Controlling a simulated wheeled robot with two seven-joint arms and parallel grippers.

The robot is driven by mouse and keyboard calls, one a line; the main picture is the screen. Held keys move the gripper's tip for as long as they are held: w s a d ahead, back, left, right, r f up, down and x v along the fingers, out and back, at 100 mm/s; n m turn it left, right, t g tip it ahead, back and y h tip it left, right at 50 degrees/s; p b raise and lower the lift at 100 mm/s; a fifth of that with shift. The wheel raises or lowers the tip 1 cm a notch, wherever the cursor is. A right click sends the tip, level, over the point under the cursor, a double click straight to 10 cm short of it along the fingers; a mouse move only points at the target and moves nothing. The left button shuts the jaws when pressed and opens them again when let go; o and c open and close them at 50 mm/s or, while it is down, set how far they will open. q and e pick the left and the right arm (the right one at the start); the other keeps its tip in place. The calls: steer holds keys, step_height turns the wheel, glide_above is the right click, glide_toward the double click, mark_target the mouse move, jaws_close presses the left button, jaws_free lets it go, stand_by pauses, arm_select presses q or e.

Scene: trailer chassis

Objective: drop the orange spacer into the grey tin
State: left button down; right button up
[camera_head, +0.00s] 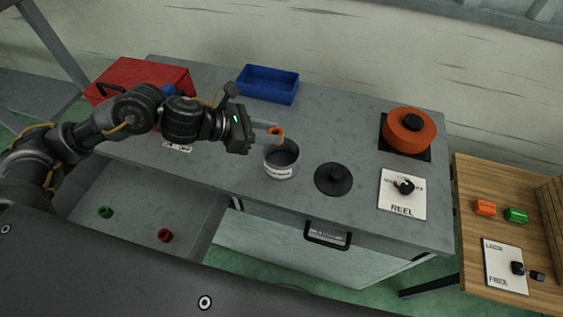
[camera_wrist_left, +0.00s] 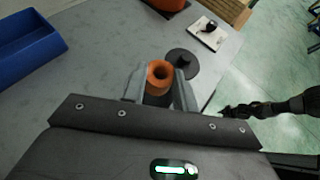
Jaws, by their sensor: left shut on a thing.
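My left gripper (camera_head: 272,131) is shut on the orange spacer (camera_head: 277,134), a short ring with a hole through it. The spacer also shows between the fingers in the left wrist view (camera_wrist_left: 160,74), its hole facing the camera. The grey tin (camera_head: 281,170), an open round can with a white label, stands on the grey bench. In the head view the spacer is just above the tin's far rim; its exact height over the tin is hard to tell. In the wrist view the spacer and fingers largely hide the tin. My right gripper (camera_wrist_left: 236,110) seems to show there, small and dark.
A black knobbed disc (camera_head: 333,179) lies right of the tin, with an orange reel (camera_head: 409,130) and REEL card (camera_head: 402,195) beyond. A blue tray (camera_head: 267,85) and red box (camera_head: 140,82) stand behind. An open drawer (camera_head: 135,222) holds a green and a red ring.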

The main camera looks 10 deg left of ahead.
arm_select(q)
steer(key=shift+f, duration=0.4)
steer(key=c, duration=1)
jaws_free()
steer(key=b+v, duration=0.3)
steer(key=v, duration=0.8)
steer(key=shift+b, duration=0.3)
steer(key=shift+f, duration=0.1)
